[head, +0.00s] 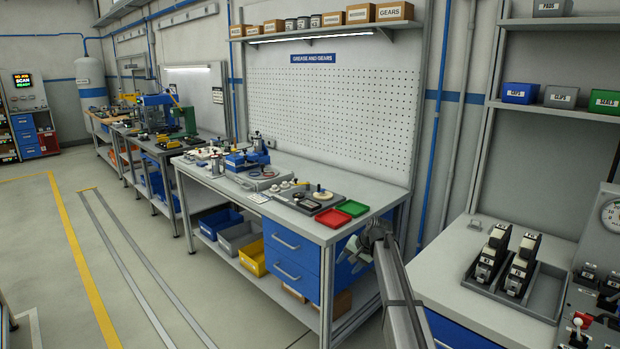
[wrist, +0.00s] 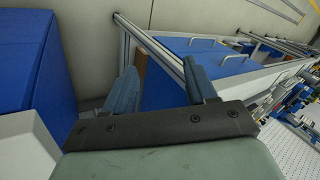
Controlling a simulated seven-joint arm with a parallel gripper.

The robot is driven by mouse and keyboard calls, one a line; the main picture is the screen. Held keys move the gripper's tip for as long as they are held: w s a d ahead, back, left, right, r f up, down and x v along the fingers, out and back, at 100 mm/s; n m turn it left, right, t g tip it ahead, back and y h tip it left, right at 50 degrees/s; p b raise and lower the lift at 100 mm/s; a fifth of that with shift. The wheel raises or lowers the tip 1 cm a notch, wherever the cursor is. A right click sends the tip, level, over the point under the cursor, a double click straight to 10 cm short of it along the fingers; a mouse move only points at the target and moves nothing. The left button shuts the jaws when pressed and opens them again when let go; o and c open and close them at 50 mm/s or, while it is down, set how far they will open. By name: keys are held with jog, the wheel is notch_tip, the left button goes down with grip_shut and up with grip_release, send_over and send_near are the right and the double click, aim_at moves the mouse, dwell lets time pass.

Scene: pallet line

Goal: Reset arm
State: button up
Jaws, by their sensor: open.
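My gripper (head: 353,246) is at the lower middle of the head view, at the right end of the grease and gears bench. My arm reaches up to it from the bottom edge. In the wrist view the two blue-grey fingers of my gripper (wrist: 163,84) stand well apart with nothing between them. The gripper is open and empty. It is in front of the gap between the bench (head: 366,207) and the grey table on the right (head: 455,262). I cannot tell its exact distance from the bench's blue drawers (head: 292,250).
A red tray (head: 331,217) and a green tray (head: 352,208) lie on the bench's near end. The right table holds a dark tray (head: 541,305) with black blocks. In the wrist view a blue cabinet (wrist: 35,60) is at the left. Open floor (head: 130,265) lies left.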

jog(key=s+f+n+g+h, duration=0.1)
jog(key=s+f+g, duration=0.2)
jog(key=s+f, duration=1.3)
jog(key=s+f+n+g+h, duration=0.1)
jog(key=s+f+g, duration=0.1)
jog(key=s+f, duration=1.35)
jog(key=s+d+f+n+g, duration=0.1)
jog(key=s+f, duration=0.3)
jog(key=s, duration=0.8)
jog(key=s+d+f+g+h, duration=0.1)
jog(key=s+f+g, duration=0.2)
jog(key=s, duration=0.9)
jog(key=s+d+f+n+g+h, duration=0.1)
jog(key=s+f, duration=0.5)
jog(key=s, duration=0.6)
jog(key=shift+d+n+g, duration=0.25)
jog(key=shift+n+g, duration=0.05)
jog(key=shift+g, duration=0.1)
jog(key=shift+o, duration=0.2)
